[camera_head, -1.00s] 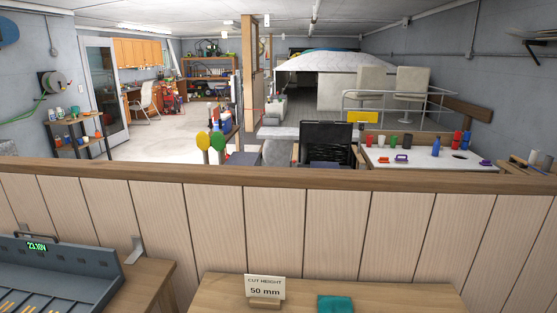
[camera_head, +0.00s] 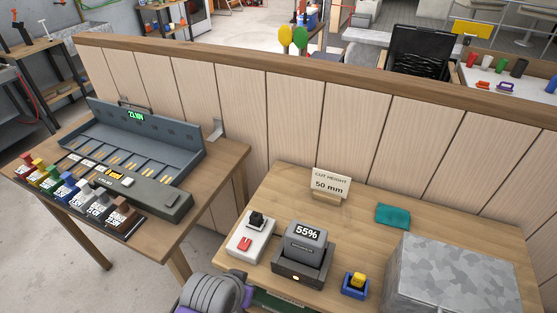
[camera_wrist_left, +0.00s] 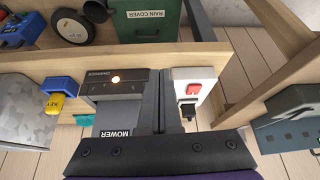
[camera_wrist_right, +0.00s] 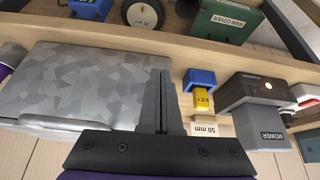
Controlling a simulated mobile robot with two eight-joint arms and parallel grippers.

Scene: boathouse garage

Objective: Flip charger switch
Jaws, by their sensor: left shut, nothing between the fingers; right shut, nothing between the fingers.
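A white socket box (camera_head: 238,250) with a red rocker switch (camera_head: 244,244) and a black plug (camera_head: 256,220) sits at the near left of the wooden bench. Right of it, the dark charger (camera_head: 290,274) holds a grey mower battery (camera_head: 304,239) reading 55%; a small orange light glows on the charger. In the left wrist view, my left gripper (camera_wrist_left: 172,74) is shut and empty, between the charger (camera_wrist_left: 135,80) and the red switch (camera_wrist_left: 193,87); contact cannot be told. In the right wrist view, my right gripper (camera_wrist_right: 159,73) is shut and empty, over the grey camouflage-patterned box (camera_wrist_right: 85,85).
A blue holder with a yellow key (camera_head: 356,282) stands right of the charger. The camouflage box (camera_head: 440,275) fills the bench's right side. Another bench (camera_head: 215,185) at left bears a grey case.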

